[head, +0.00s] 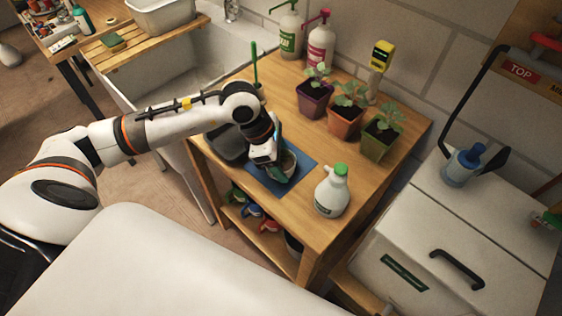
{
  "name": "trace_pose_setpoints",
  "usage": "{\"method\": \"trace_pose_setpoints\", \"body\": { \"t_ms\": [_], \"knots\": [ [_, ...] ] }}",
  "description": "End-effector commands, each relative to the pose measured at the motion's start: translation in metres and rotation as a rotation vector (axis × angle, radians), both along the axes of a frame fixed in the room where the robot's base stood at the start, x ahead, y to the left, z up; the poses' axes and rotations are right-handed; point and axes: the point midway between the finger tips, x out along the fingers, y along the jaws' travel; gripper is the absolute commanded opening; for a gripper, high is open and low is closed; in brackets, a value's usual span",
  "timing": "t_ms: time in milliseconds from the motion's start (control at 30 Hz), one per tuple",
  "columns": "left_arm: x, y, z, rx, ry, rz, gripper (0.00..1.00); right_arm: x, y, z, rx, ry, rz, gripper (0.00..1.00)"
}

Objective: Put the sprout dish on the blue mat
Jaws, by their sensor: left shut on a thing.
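The blue mat (300,182) lies on the wooden table near its front edge. My left gripper (272,165) points down over the mat and is shut on the sprout dish (287,172). The dish is a small pale bowl with green in it, partly hidden by the gripper. It is over the mat or on it; I cannot tell whether it touches the mat. My right gripper is not in view.
Potted seedlings in purple (314,98), orange (344,122) and green (378,141) pots stand behind. The table middle is clear.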

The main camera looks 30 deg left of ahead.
Motion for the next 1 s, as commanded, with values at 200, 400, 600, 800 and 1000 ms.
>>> {"method": "trace_pose_setpoints", "body": {
  "t_ms": [200, 400, 600, 800, 1000],
  "knots": [
    [0.000, 0.000, -0.017, -0.001, -0.002, -0.001, 0.39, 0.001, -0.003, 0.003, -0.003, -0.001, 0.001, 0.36],
    [0.000, 0.000, -0.019, -0.001, -0.001, -0.002, 0.39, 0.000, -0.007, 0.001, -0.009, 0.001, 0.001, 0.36],
    [0.000, 0.000, -0.020, 0.000, 0.000, -0.001, 0.82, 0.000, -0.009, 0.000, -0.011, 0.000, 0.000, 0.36],
    [0.000, 0.000, -0.020, 0.000, 0.000, -0.001, 0.86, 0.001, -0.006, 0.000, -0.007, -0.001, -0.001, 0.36],
    [0.000, 0.000, -0.014, -0.001, -0.001, -0.001, 0.86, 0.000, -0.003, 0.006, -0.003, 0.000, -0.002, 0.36]
  ]
}}
